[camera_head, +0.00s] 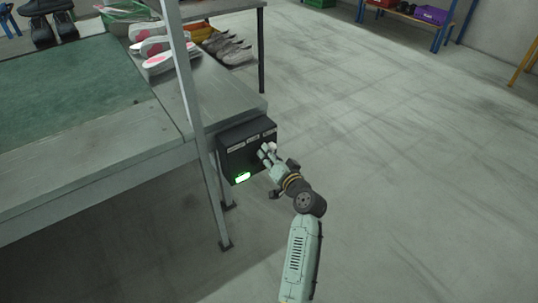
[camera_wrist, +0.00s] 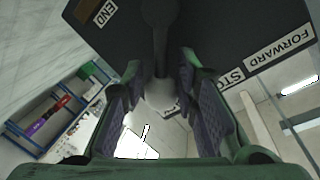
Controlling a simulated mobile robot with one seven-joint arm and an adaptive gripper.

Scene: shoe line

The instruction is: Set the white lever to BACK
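In the wrist view the box face (camera_wrist: 225,25) shows END, FORWARD and a partly hidden label starting with STO. A lever with a dark shaft (camera_wrist: 160,35) and a white knob (camera_wrist: 161,95) points out toward the camera. My gripper (camera_head: 267,153) is at the front of the box; in the wrist view my gripper (camera_wrist: 162,88) has its fingers on both sides of the knob, seemingly with gaps. No BACK label is readable.
A grey upright post (camera_head: 200,130) stands just left of the box. The bench (camera_head: 90,155) with a green mat and shoes extends left. The floor to the right is open, with shelving (camera_head: 405,15) far behind.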

